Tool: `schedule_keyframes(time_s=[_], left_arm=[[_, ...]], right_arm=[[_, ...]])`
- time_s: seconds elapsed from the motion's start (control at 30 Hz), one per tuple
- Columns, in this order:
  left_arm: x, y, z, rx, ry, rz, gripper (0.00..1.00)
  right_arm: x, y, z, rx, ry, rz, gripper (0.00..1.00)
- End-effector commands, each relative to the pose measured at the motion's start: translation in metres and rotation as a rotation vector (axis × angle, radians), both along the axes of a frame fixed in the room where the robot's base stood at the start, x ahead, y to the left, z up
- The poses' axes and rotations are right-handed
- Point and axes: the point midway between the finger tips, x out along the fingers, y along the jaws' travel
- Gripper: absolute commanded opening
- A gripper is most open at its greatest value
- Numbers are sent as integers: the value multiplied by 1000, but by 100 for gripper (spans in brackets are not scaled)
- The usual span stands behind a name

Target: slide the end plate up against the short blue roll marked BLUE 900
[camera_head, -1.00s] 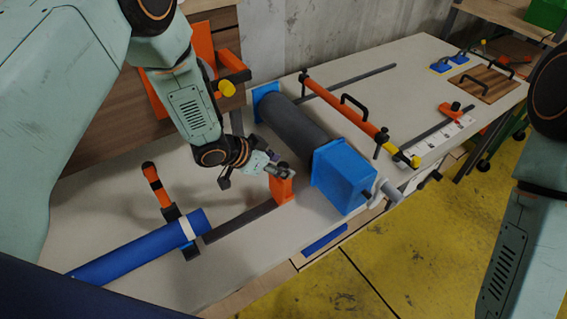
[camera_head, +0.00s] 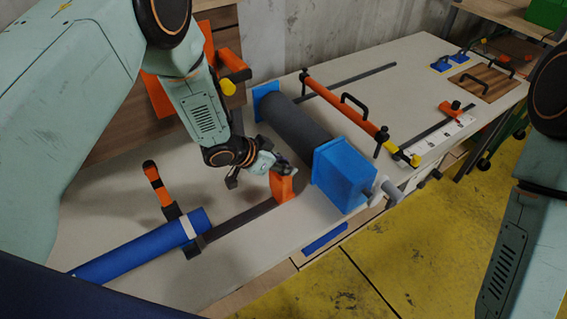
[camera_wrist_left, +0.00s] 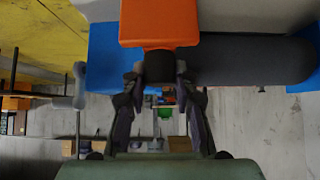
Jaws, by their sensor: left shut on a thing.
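The end plate (camera_head: 283,187) is an orange upright block on a dark rail (camera_head: 240,222) in the table, in the head view. My left gripper (camera_head: 284,169) is shut at its top. In the left wrist view my left gripper's fingers (camera_wrist_left: 158,74) close on a dark knob on the orange end plate (camera_wrist_left: 158,24). The blue roll (camera_head: 140,249) with a white band lies at the lower left, apart from the plate, near the rail's left end. Its marking is not readable. My right gripper is out of view.
A dark grey roller (camera_head: 295,128) with a blue box-shaped end (camera_head: 343,174) lies just right of the end plate. An orange bar (camera_head: 345,107) stands behind it. A black and orange stop (camera_head: 160,187) is beside the blue roll. The rail between plate and roll looks clear.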

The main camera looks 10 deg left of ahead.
Motion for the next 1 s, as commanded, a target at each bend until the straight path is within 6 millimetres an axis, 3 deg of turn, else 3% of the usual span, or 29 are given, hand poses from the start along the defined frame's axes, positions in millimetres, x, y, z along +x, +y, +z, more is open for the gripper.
schedule_keyframes(time_s=[0.1,1.0], left_arm=[[0,0,1,-1,-1,0,0],[0,1,2,-2,-4,0,0]], right_arm=[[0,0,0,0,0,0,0],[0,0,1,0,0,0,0]])
